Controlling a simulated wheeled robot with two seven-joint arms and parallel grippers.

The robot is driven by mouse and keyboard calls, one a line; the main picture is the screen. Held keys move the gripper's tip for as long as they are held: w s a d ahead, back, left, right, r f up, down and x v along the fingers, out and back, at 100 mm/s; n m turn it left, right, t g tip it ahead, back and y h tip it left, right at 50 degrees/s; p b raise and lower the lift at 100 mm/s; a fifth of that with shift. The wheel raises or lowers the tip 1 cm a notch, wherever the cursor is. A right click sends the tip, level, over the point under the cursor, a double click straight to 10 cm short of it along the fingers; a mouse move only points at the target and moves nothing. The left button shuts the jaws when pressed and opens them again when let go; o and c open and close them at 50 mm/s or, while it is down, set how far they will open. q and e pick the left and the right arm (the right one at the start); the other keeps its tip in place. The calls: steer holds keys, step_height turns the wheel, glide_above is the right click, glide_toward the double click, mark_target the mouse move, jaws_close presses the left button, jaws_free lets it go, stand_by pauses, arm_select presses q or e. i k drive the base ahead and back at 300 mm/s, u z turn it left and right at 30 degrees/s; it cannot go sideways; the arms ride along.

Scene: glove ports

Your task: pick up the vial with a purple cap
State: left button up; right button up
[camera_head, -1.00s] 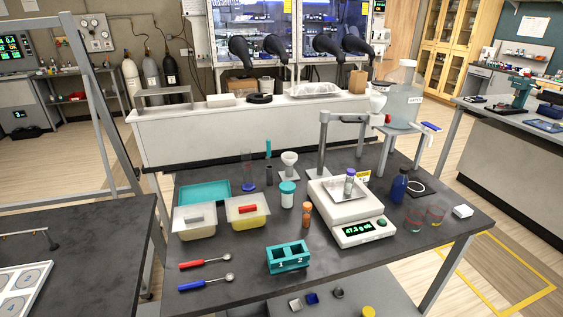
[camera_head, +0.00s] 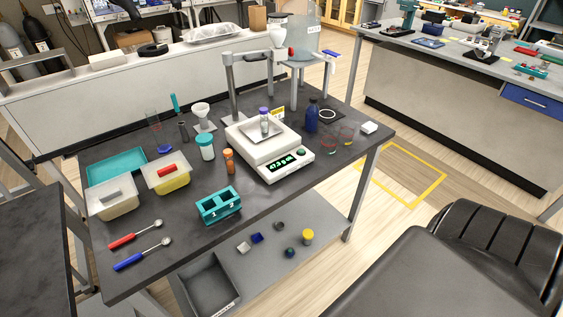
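A small vial with a purple cap (camera_head: 264,116) stands upright on the metal pan of the white balance (camera_head: 270,150). The balance has a lit green display. The vial looks clear, with pale contents. Neither of my grippers shows in the head view.
Two lidded tubs and two spoons lie left. A black chair (camera_head: 500,250) is at the lower right.

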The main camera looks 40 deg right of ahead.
mark_target(264, 118)
steer(key=u, duration=2.4)
steer(key=k, duration=2.55)
steer(key=z, duration=2.6)
steer(key=i, duration=0.5)
steer(key=z, duration=0.05)
